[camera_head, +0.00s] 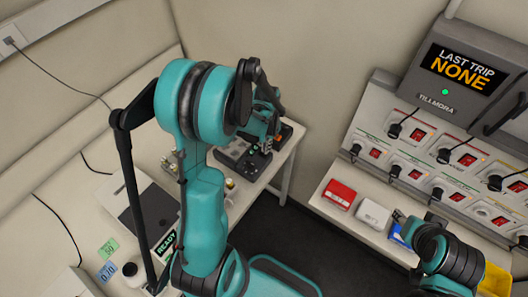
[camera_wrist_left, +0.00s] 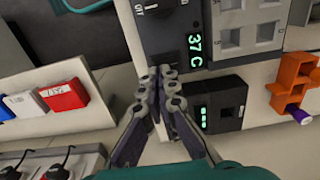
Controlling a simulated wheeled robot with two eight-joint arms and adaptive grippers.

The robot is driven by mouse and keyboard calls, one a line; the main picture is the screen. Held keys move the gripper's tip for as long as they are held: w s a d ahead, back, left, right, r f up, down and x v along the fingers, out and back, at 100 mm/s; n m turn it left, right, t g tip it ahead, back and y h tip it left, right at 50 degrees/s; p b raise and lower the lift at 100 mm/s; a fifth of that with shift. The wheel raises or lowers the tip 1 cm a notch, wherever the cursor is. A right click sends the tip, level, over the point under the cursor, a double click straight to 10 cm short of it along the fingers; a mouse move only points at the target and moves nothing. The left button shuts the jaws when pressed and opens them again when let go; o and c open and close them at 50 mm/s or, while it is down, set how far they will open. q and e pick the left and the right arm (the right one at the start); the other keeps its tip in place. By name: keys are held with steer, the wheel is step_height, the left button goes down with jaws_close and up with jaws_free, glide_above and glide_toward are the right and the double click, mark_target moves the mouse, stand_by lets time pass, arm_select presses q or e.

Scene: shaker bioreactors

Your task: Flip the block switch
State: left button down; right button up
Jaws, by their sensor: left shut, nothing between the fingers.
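The dark block unit (camera_wrist_left: 185,25) with a green "37 C" display (camera_wrist_left: 195,48) and grey wells stands at the top of the left wrist view. In the head view the block unit (camera_head: 238,160) sits on the bench, partly behind my left arm. My left gripper (camera_wrist_left: 160,72) is shut and empty, fingertips at the unit's near edge; contact is unclear. It also shows in the head view (camera_head: 268,143). My right gripper (camera_head: 399,218) is small and partly hidden at lower right.
A black box with green lights (camera_wrist_left: 220,105) and an orange rack (camera_wrist_left: 292,82) are close right of my left fingers. A red box (camera_head: 340,194) and a white box (camera_head: 374,214) lie on the shelf before the Tillmora panel (camera_head: 440,125). Dark floor separates the benches.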

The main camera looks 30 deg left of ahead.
arm_select(q)
steer(key=shift+f+b, duration=1)
steer(key=shift+f, duration=0.1)
stand_by(0.9)
steer(key=shift+r+p, duration=2.4)
steer(key=shift+r, duration=1.2)
steer(key=shift+s+d+b, duration=0.1)
steer(key=shift+d+b, duration=0.1)
steer(key=shift+b, duration=0.25)
steer(key=s+d+f+n+t+b, duration=0.1)
steer(key=s+d+t+b, duration=0.6)
steer(key=b, duration=0.8)
steer(key=s+d, duration=0.3)
steer(key=s, duration=0.1)
steer(key=shift+f+b, duration=0.25)
steer(key=shift+b, duration=0.1)
